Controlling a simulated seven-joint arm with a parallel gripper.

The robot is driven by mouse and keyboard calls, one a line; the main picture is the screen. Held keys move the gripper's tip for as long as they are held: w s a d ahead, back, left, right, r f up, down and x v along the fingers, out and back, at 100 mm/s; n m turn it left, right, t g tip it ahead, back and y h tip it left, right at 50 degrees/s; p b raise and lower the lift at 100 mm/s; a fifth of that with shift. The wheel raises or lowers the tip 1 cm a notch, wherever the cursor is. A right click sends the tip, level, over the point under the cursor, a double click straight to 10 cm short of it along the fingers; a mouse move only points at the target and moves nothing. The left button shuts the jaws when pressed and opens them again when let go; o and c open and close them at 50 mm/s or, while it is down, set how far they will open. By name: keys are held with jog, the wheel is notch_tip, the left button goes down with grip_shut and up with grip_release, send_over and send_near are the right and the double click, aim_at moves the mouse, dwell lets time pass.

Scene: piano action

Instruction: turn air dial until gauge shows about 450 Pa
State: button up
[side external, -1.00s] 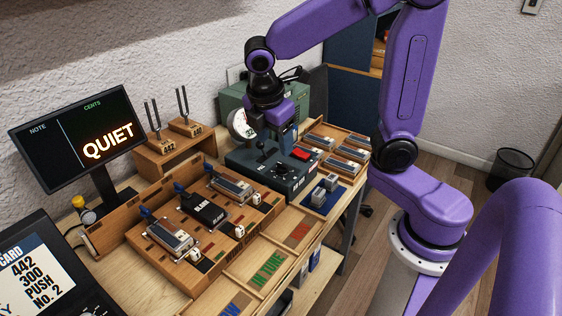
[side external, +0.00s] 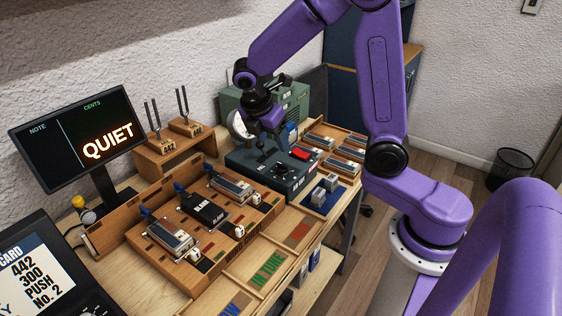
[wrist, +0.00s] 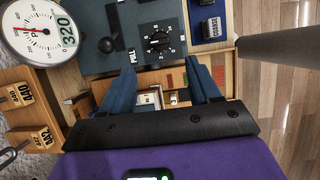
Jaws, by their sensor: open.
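The air dial (wrist: 159,43), a black ridged knob with a scale around it, sits on the dark control box (side external: 272,172). The round white gauge (wrist: 40,30) shows 320 on its readout in the wrist view; in the side view the gauge (side external: 238,124) stands at the box's back left, its reading too small to make out. My gripper (wrist: 161,72) is open and empty, its two blue fingers spread apart. In the wrist view the dial appears just beyond the gap between the fingertips, not between them. In the side view the gripper hangs tilted above the box.
A black ball-topped lever (wrist: 107,45) stands left of the dial, near a PULL label. A red rocker (side external: 301,153) is on the box. A tray of key parts (side external: 340,150) lies to the right, a wooden rack (side external: 195,225) in front. A monitor (side external: 80,140) reads QUIET.

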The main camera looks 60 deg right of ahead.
aim_at(282, 164)
jog(key=x, duration=1)
jog(key=shift+d+f, duration=0.1)
jog(key=shift+f, duration=0.3)
jog(key=shift+c, duration=0.3)
jog(key=c, duration=1)
